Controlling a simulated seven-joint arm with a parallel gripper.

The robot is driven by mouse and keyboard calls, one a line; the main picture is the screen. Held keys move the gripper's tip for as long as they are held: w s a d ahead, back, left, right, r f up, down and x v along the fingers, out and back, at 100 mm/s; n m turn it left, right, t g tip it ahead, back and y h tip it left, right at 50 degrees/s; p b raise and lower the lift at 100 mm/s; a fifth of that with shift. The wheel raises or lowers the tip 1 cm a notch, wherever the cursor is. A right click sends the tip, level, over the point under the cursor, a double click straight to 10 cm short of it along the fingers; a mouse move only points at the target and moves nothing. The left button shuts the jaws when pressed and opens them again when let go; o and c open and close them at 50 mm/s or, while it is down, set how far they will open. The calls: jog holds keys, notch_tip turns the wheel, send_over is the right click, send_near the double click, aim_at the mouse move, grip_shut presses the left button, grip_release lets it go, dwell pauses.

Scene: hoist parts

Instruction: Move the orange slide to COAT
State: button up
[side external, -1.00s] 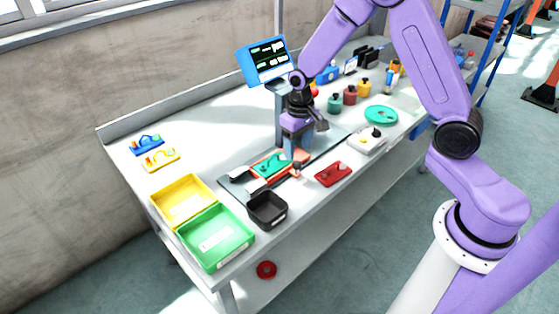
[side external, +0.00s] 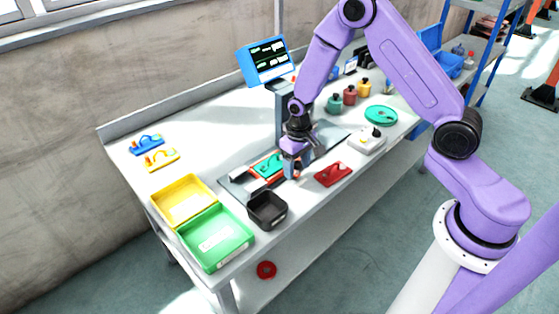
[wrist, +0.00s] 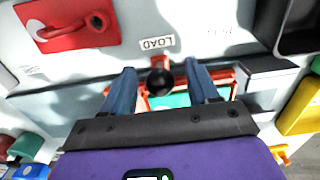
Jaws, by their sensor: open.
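The orange slide (wrist: 158,61) lies on the grey track with a teal piece (wrist: 170,100) in its frame. Its upright black knob (wrist: 160,82) stands between my gripper's two fingers. My gripper (wrist: 159,66) is open, with a finger on either side of the knob and a visible gap to each. In the side view my gripper (side external: 293,174) is low over the track and hides much of the slide; the teal piece (side external: 267,166) shows to its left. I cannot read a COAT label.
A red plate with a hook (side external: 333,174) lies close to the right of the gripper. A black bin (side external: 267,209) and green (side external: 215,237) and yellow (side external: 183,200) trays are to the left. A post with a blue display (side external: 263,61) stands behind.

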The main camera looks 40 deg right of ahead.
jog(key=c, duration=0.9)
jog(key=shift+o, duration=0.3)
jog(key=shift+d, duration=5.05)
jog(key=o, duration=0.8)
jog(key=shift+c, duration=0.2)
notch_tip(320, 180, up, 9)
jog(key=shift+r, duration=0.15)
